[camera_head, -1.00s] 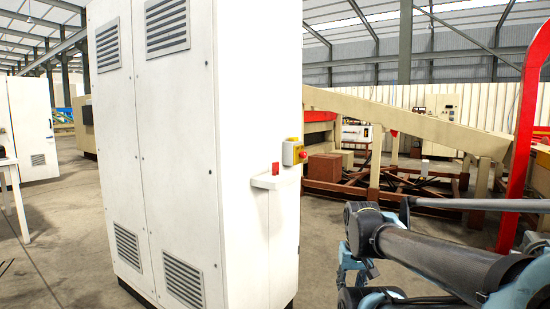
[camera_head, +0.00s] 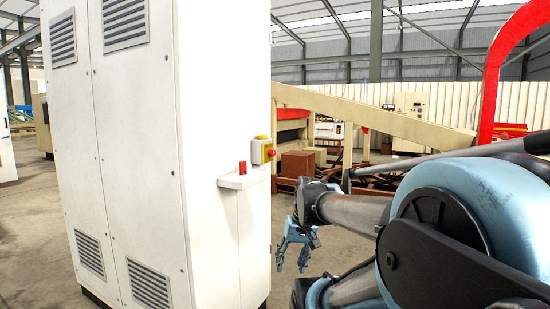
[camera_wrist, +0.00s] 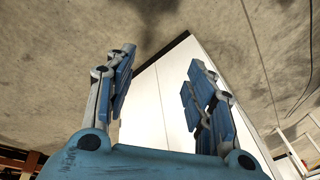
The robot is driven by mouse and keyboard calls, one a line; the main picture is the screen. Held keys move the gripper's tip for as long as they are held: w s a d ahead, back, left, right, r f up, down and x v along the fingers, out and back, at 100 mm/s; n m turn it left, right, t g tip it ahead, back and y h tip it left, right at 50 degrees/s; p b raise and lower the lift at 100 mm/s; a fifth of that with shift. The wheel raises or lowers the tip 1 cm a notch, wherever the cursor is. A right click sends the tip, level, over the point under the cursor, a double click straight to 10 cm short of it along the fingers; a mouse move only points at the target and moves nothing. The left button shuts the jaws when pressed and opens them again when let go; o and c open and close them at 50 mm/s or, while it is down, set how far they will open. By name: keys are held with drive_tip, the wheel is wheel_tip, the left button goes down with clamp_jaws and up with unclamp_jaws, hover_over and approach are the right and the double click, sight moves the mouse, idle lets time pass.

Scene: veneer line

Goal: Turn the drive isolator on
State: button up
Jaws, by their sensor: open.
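A yellow box with a red knob (camera_head: 262,150), which looks like the isolator, is on the right side of a tall white cabinet (camera_head: 215,90). The knob's setting is too small to read. Left of it, a small red item (camera_head: 242,168) stands on a white ledge (camera_head: 232,181) on the same side. My gripper (camera_head: 291,262) is open and empty, pointing down, lower than the yellow box and to the right of the cabinet. In the wrist view my gripper (camera_wrist: 158,78) shows its fingers spread, with the white cabinet (camera_wrist: 150,100) beyond them. The isolator is not visible there.
Bare concrete floor (camera_head: 35,240) lies left of the cabinet. Behind it stand a beige sloping beam (camera_head: 400,122), a brown block (camera_head: 297,164) and a red arched frame (camera_head: 492,80). My arm covers much of the lower right.

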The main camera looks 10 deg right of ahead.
drive_tip(key=w+a+r+t+y, duration=0.1)
drive_tip(key=w+a+r+y, duration=0.25)
drive_tip(key=w+r, duration=0.75)
drive_tip(key=t+y, duration=0.7)
drive_tip(key=y, duration=0.2)
approach(274, 154)
drive_tip(key=x, duration=0.9)
drive_tip(key=shift+w+a, duration=0.1)
drive_tip(key=shift+w, duration=0.2)
drive_tip(key=c, duration=1.1)
